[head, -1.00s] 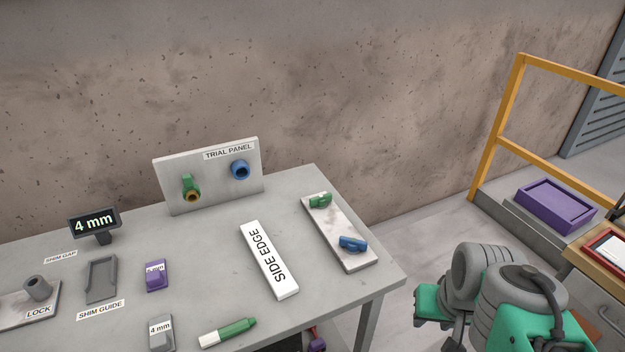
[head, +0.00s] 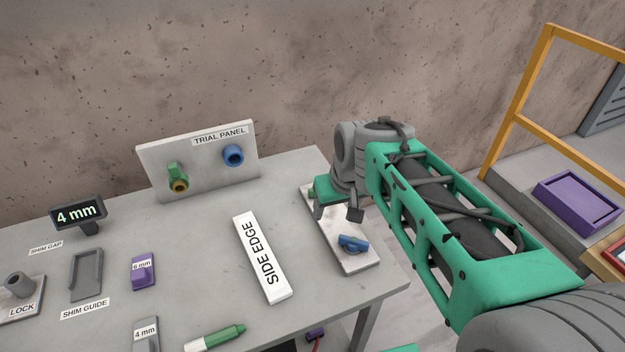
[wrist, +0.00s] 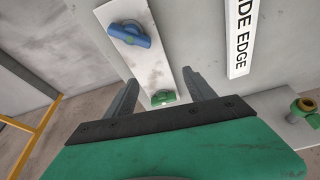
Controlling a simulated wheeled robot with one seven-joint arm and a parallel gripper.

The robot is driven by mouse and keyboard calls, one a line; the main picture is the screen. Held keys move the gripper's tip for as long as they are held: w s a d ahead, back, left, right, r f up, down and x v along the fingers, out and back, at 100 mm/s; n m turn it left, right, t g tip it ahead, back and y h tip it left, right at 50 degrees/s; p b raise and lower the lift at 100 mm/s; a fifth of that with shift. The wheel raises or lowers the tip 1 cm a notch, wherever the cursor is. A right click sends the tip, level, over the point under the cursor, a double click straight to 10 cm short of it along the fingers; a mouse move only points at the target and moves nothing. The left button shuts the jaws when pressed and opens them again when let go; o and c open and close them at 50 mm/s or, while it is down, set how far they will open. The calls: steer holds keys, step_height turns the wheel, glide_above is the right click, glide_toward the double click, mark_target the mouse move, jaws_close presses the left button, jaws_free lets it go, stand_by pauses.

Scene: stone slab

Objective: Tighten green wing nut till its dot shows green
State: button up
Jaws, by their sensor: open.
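The green wing nut (wrist: 163,98) sits on a pale plate (wrist: 157,62) on the slab. In the wrist view it lies between my gripper's (wrist: 161,80) two spread fingers, apart from both. In the head view only a sliver of the green wing nut (head: 312,193) shows beside my gripper (head: 337,212), which is open and empty over the plate's far end. The colour of the nut's dot is too small to tell. A blue wing nut (head: 353,244) sits at the plate's near end; it also shows in the wrist view (wrist: 128,33).
The trial panel (head: 208,150) stands at the back with a green fitting (head: 177,178) and a blue one (head: 232,155). A white SIDE EDGE bar (head: 262,258) lies left of the plate. Shim parts and a green-capped marker (head: 216,338) lie further left.

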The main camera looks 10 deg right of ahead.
steer(key=o, duration=0.5)
steer(key=w+n+p, duration=0.1)
steer(key=w, duration=1)
steer(key=shift+w+d+f+t+y, duration=0.3)
steer(key=shift+w+d, duration=0.05)
steer(key=shift+d, duration=0.05)
steer(key=x, duration=0.7)
steer(key=shift+w+f+p, duration=0.15)
steer(key=shift+f+p, duration=0.05)
steer(key=shift+p, duration=0.2)
steer(key=c, duration=1.4)
